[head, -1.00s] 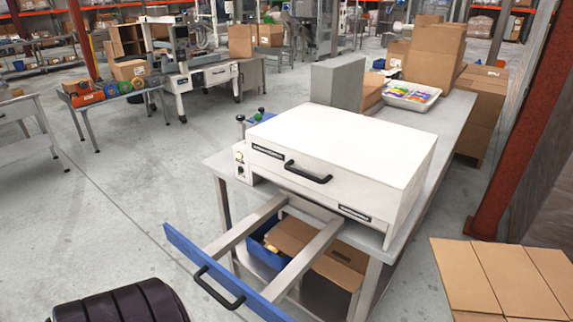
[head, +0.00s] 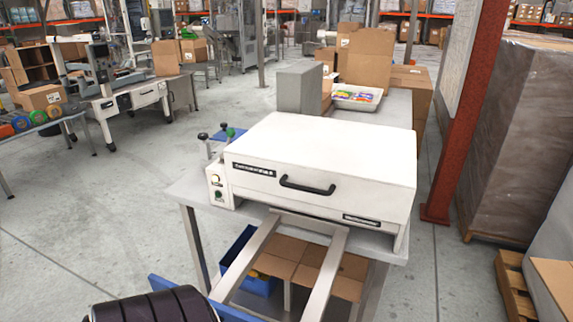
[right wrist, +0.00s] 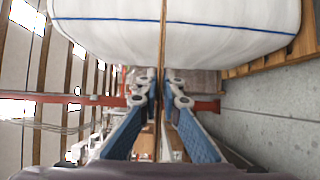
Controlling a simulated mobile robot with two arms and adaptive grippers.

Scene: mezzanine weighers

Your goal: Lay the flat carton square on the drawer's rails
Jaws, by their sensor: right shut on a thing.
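The flat brown carton (head: 555,284) shows only in part at the lower right edge of the head view. In the right wrist view it is a thin edge-on strip (right wrist: 163,32) between the fingers. My right gripper (right wrist: 161,78) is shut on it; it is outside the head view. The drawer is pulled out below the white machine (head: 325,165). Its two grey rails, the left rail (head: 246,260) and right rail (head: 328,272), are bare. The drawer's blue front (head: 158,284) is mostly cut off or hidden. The carton is apart from the rails, to their right.
The machine stands on a grey bench (head: 188,190). Below the rails are a blue bin (head: 238,262) and an open brown box (head: 345,277). A red post (head: 468,120), wrapped pallet load (head: 520,130) and white bulk bag (right wrist: 180,40) stand right.

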